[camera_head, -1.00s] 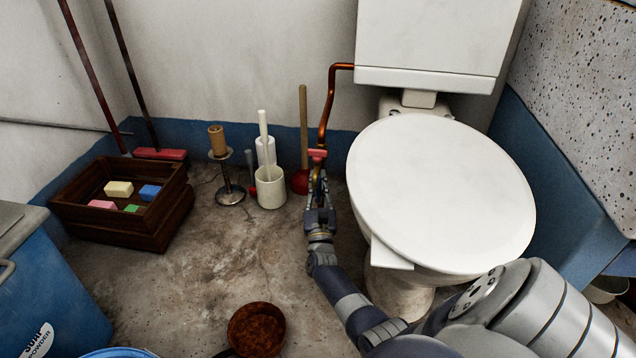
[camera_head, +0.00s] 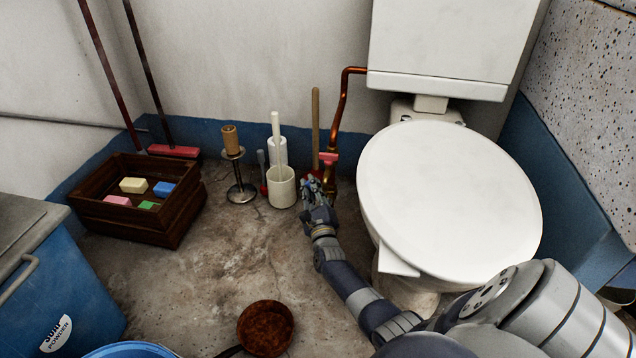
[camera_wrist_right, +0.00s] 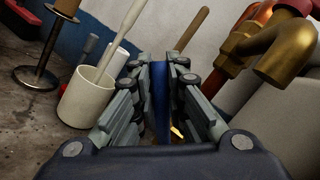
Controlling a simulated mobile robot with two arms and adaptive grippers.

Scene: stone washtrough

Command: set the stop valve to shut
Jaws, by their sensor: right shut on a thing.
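The stop valve is a brass body (camera_head: 329,178) with a red part on top, low on the copper pipe left of the toilet. In the right wrist view its brass body (camera_wrist_right: 287,57) is at the upper right, beside the fingers. My right gripper (camera_head: 313,186) is just left of and in front of the valve. In the wrist view its fingers are closed on a flat blue piece (camera_wrist_right: 160,100), apparently the valve's lever; the fingers hide where it joins the valve. My left gripper is not in view.
The toilet (camera_head: 450,190) stands close right of my right arm. A brown pan (camera_head: 265,328) is on the floor in front; the floor between is clear.

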